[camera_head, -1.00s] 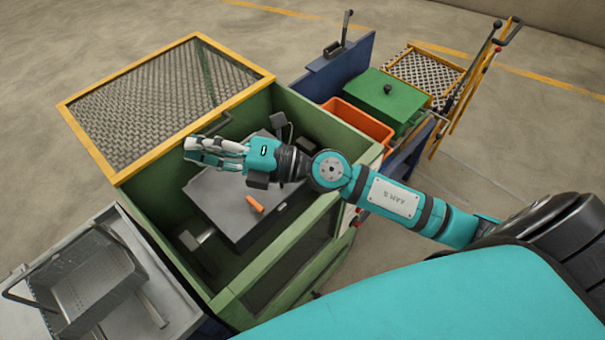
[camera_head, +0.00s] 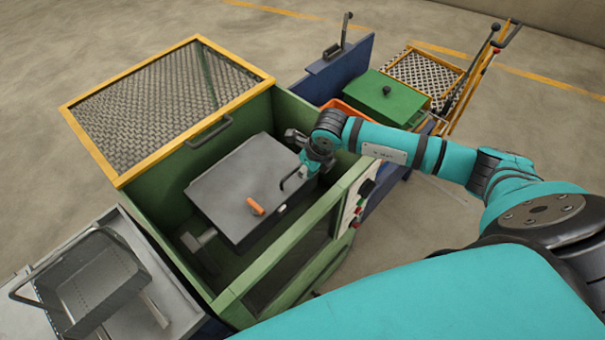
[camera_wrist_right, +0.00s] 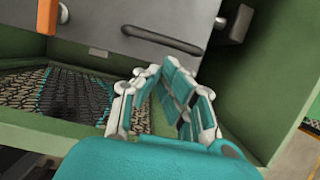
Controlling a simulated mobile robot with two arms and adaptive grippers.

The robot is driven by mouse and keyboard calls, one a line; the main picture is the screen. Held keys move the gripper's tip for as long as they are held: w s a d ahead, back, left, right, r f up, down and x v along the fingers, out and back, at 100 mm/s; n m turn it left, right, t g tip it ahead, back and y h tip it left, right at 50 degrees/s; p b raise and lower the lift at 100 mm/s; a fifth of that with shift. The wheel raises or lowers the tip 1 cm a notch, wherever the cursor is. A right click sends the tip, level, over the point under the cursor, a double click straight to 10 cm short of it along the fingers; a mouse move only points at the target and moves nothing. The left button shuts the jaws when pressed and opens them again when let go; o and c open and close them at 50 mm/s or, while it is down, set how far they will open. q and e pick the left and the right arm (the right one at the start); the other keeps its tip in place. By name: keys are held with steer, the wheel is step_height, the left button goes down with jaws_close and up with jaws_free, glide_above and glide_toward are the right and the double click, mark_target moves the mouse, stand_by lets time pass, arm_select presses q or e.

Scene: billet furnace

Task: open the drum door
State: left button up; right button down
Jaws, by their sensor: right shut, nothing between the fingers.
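The drum (camera_head: 240,190) is a grey metal box inside the open green cabinet. Its flat grey face is up in the head view, with an orange handle (camera_head: 256,206) near its front edge. In the head view the wrist mostly hides the fingers. My left gripper is out of view.
The cabinet's yellow-framed mesh lid (camera_head: 165,100) stands open at the back left. The green cabinet wall (camera_head: 290,245) borders my right arm. An orange bin (camera_head: 345,108) and green box (camera_head: 385,97) stand behind.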

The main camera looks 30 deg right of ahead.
mark_target(299, 182)
steer(key=shift+p+x, duration=0.35)
steer(key=shift+x, duration=1.9)
steer(key=shift+r, duration=0.15)
steer(key=shift+w+a+r+g+p, duration=0.1)
steer(key=shift+w+r+g+p, duration=0.15)
steer(key=shift+r, duration=0.5)
steer(key=shift+w+a+r+g+p, duration=0.15)
steer(key=shift+r+g, duration=0.2)
steer(key=shift+r, duration=0.35)
steer(key=shift+g+h, duration=0.5)
steer(key=shift+g, duration=0.2)
steer(key=r, duration=0.1)
steer(key=w+r, duration=0.1)
steer(key=r, duration=0.2)
steer(key=shift+w+a+r, duration=0.2)
steer(key=shift+w+r, duration=0.2)
steer(key=w+a+r+b, duration=0.2)
steer(key=w+r+b, duration=0.1)
steer(key=w+r, duration=0.3)
steer(key=w+a+r+b, duration=0.3)
steer(key=w+r, duration=0.2)
steer(key=w, duration=0.3)
steer(key=shift+w+r+b, duration=0.3)
steer(key=shift+r+b, duration=0.1)
